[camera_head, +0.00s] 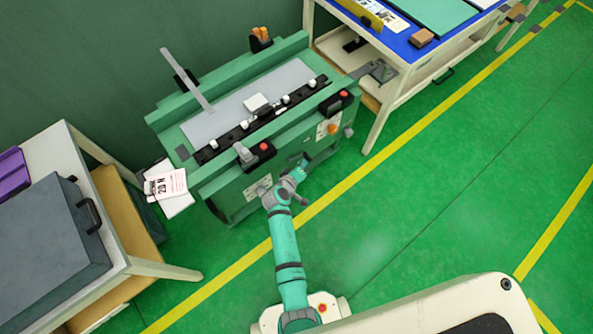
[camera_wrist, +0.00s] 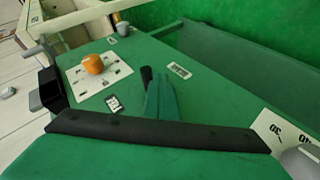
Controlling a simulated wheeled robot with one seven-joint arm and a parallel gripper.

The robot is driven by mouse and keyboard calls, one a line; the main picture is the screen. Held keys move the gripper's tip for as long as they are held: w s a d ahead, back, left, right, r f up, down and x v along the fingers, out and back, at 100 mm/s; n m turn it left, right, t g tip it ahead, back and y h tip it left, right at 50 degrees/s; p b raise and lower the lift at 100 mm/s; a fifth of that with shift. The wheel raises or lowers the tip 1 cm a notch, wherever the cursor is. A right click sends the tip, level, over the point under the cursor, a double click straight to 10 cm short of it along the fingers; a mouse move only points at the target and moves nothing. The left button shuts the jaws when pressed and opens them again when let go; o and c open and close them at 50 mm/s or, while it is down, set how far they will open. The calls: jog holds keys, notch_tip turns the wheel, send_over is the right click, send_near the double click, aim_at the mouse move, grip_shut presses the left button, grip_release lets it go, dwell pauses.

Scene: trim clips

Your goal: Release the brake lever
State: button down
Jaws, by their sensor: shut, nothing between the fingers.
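The green machine (camera_head: 222,190) stands against the wall, and my arm reaches its front face. My gripper (camera_head: 303,163) is close to that face, between an orange knob (camera_head: 333,129) and a white marked plate (camera_head: 258,187). In the wrist view my gripper's green fingers (camera_wrist: 161,82) are shut and empty. A short black piece, which looks like the brake lever (camera_wrist: 147,74), shows right by the fingertips, next to a small white label (camera_wrist: 179,70). Whether the fingers touch it I cannot tell. In the head view my gripper mostly hides this spot.
The orange knob also shows in the wrist view (camera_wrist: 93,64) on its white plate. A bench (camera_head: 372,143) stands to the right, and a table with a grey case (camera_head: 50,245) to the left. Green floor (camera_head: 400,210) in front is clear.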

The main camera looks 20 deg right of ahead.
dwell(0.9)
jog(key=shift+s+a+f, duration=0.1)
jog(key=shift+s+a, duration=0.2)
jog(key=shift+a, duration=0.4)
jog(key=s+a, duration=0.8)
jog(key=a, duration=0.1)
jog(key=shift+a, duration=0.25)
dwell(0.7)
